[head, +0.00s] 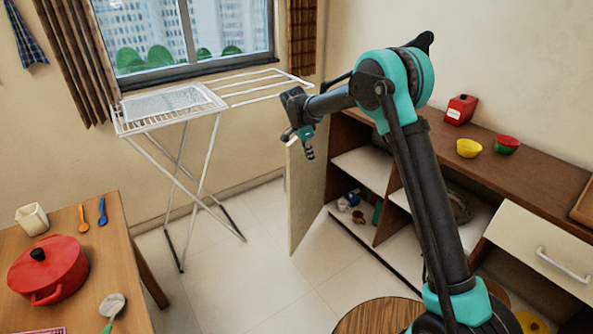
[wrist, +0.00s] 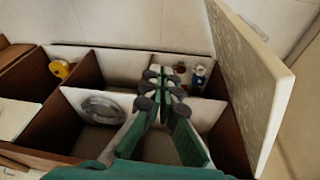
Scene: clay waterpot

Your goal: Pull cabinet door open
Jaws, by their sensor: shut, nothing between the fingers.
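The cabinet (head: 450,150) stands along the right wall with a wooden top and open compartments. Its pale door (head: 306,195) stands swung out from the cabinet's far left end, with the compartment behind it exposed. In the wrist view the door (wrist: 252,85) slants along the right side, apart from my fingers. My gripper (head: 308,150) is by the upper edge of the door in the head view; whether it touches there I cannot tell. In the wrist view my gripper (wrist: 163,85) is shut and empty, pointing toward the open compartments.
A white drying rack (head: 170,108) stands left of the door. A wooden table (head: 105,225) with a red pot (head: 48,270) is at the left. A drawer (head: 540,250) sticks out at the right. A round wooden stool (head: 375,316) is in front. Floor between is clear.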

